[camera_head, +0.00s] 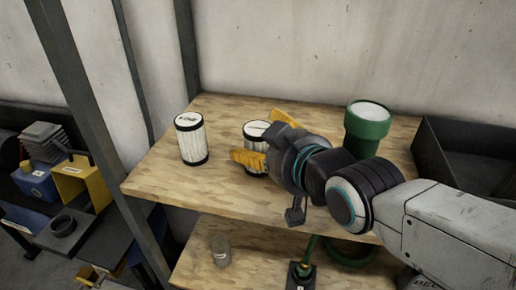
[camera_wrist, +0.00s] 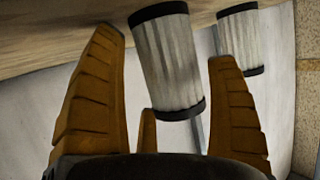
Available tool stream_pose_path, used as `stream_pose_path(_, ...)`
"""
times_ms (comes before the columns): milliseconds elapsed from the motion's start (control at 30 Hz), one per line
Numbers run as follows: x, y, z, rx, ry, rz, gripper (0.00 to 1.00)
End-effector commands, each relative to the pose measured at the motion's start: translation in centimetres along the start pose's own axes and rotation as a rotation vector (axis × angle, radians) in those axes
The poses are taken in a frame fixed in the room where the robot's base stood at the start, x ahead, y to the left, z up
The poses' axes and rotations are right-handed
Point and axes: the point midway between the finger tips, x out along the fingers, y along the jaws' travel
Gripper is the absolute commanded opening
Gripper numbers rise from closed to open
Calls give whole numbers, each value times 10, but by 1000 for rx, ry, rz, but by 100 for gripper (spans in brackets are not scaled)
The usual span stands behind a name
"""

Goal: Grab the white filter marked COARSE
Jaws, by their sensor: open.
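Two white pleated filters with black end rings stand upright on the wooden shelf (camera_head: 225,106). The left filter (camera_head: 191,142) is clear of my gripper, and its top label is too small to read. The other filter (camera_head: 257,130) is partly hidden by my gripper (camera_head: 255,136), whose yellow fingers are open on either side of it. In the wrist view the nearer filter (camera_wrist: 168,62) shows between and beyond the open fingers of my gripper (camera_wrist: 165,48), with gaps on both sides. The farther filter (camera_wrist: 240,38) is at upper right. I cannot tell which is marked COARSE.
A green cylinder with a pale top (camera_head: 367,128) stands behind my wrist. A dark bin (camera_head: 462,150) is at the right. A glass jar (camera_head: 220,248) stands on the lower shelf. A dark post (camera_head: 85,110) rises at the left.

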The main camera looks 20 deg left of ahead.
Motion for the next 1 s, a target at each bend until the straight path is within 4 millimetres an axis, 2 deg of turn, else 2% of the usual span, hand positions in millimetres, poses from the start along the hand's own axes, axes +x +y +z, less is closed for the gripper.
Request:
stream_pose_path(267,1,0,0,0,1,0,82)
stream_pose_path(800,1,0,0,0,0,0,34)
stream_pose_path(1000,1,0,0,0,0,0,33)
